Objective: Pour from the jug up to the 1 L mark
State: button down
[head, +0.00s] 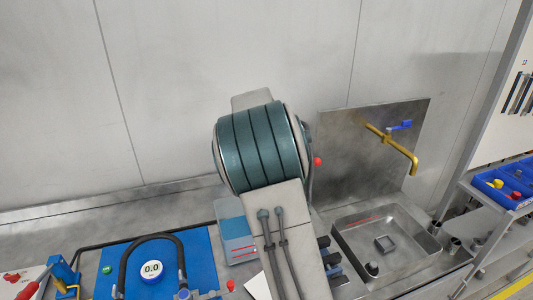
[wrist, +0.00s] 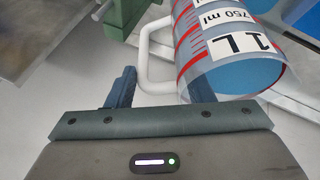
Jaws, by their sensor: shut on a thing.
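In the wrist view, the jug (wrist: 222,45) is a clear cylinder with a red scale and labels reading 750 ml and 1 L. Its white handle (wrist: 148,52) lies between the two fingers of my gripper (wrist: 160,86), which is shut on it. Blue shows inside the end of the jug nearest the camera; I cannot tell the liquid level.
A steel sink (head: 345,245) with a brass tap (head: 400,155) is at right. A blue mat (head: 200,250) at left carries a black hose (head: 150,240) and a round gauge reading 0.0 (head: 151,271). A shelf with blue bins (head: 497,190) stands far right.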

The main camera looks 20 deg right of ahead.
jog(key=shift+a+r+t+h+b, duration=0.3)
jog(key=shift+r+h+b, duration=0.2)
jog(key=shift+h, duration=0.3)
jog(key=shift+s+a+f+n+t+h+b, duration=0.15)
jog(key=shift+a+n+t+h+b, duration=0.2)
jog(key=shift+h+b, duration=0.45)
jog(key=shift+s+a+n+t+h+b, duration=0.15)
jog(key=shift+a+n+t+h+b, duration=0.25)
jog(key=shift+b, duration=0.7)
jog(key=shift+s+a+f+t+h+b, duration=0.2)
jog(key=shift+a+f+t+h+b, duration=0.35)
jog(key=shift+b, duration=0.95)
jog(key=shift+s+a+f+t+h+b, duration=0.1)
jog(key=shift+s+a+f+h+b, duration=0.2)
jog(key=shift+h+b, duration=0.85)
dwell(1.0)
